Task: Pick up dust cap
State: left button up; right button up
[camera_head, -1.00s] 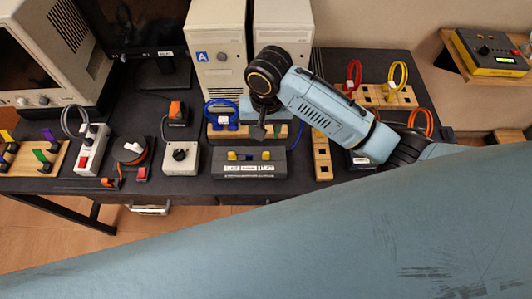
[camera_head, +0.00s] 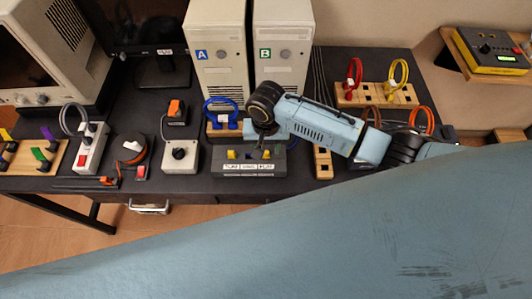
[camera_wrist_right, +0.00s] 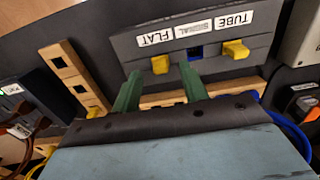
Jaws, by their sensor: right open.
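A grey box (camera_head: 248,167) labelled TUBE, SIGNAL and FLAT stands near the table's front edge. Two yellow caps sit on it: one (camera_wrist_right: 160,64) by the FLAT label and one (camera_wrist_right: 236,49) by TUBE. Between them is a dark blue square port (camera_wrist_right: 195,52). Which piece is the dust cap I cannot tell for sure. My right gripper (camera_wrist_right: 160,88) is open and empty, its green fingers reaching toward the FLAT end's yellow cap. In the head view it hangs above the box (camera_head: 266,150), partly hiding it. My left gripper is out of view.
A wooden block with a blue cable (camera_head: 222,108) stands behind the box. A grey switch box (camera_head: 181,157) is to its left, and a wooden strip (camera_head: 323,161) to its right. Two computer towers (camera_head: 218,55) stand at the back.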

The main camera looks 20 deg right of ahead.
jog(key=shift+f, duration=0.95)
jog(key=shift+c, duration=0.2)
grip_shut()
jog(key=shift+r, duration=0.15)
